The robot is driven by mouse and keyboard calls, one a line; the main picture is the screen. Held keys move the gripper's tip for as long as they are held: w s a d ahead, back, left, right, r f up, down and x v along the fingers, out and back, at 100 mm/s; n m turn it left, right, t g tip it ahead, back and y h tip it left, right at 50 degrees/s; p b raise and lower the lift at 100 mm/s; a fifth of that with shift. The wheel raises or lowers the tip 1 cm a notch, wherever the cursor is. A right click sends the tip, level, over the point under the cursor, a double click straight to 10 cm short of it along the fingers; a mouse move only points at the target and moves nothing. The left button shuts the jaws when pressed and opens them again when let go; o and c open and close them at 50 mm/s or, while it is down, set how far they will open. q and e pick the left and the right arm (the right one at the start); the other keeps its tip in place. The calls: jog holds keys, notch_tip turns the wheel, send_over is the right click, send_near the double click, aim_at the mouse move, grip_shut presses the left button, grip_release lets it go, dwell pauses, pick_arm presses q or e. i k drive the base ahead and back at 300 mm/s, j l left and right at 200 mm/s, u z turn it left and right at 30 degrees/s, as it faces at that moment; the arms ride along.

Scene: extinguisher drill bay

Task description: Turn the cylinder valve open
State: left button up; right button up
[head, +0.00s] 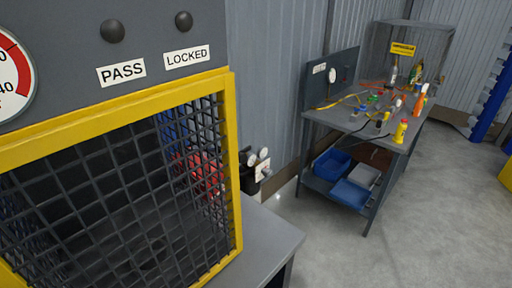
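No cylinder valve can be made out for certain. Small round gauges on a dark fitting (248,170) show just past the right edge of the yellow-framed mesh cage (236,150). A small pale plate or tag (263,170) is beside them. Red parts (203,175) show through the cage's side mesh; the mesh hides their shape, so I cannot tell whether they belong to a cylinder. Neither of my grippers is in view.
A grey panel above the cage carries PASS (121,71) and LOCKED (187,57) labels and a dial (12,78). A grey bench top (268,240) is at the cage's right. A cluttered workbench (345,122) stands behind, with blue bins (351,194) below.

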aim_at(244, 150)
jog(key=l+z, duration=0.35)
jog(key=i+l+z, duration=0.15)
jog(key=l+z, duration=0.2)
jog(key=i+l+z, duration=0.2)
jog(key=i+l, duration=0.35)
jog(key=i+l+z, duration=0.2)
jog(key=i+l, duration=0.25)
jog(key=i, duration=0.25)
jog(key=i+u, duration=0.4)
jog(key=i+l+u, duration=0.15)
jog(key=i+u, duration=0.25)
jog(key=i+j+u, duration=0.1)
jog(key=i+u, duration=0.15)
jog(key=u, duration=0.25)
jog(key=i+u, duration=0.25)
jog(key=u, duration=0.2)
jog(key=i+l+u, duration=0.1)
jog(key=i+u, duration=0.2)
jog(key=u, duration=0.2)
jog(key=i+l+u, duration=0.15)
jog(key=u, duration=0.35)
jog(key=i, duration=0.05)
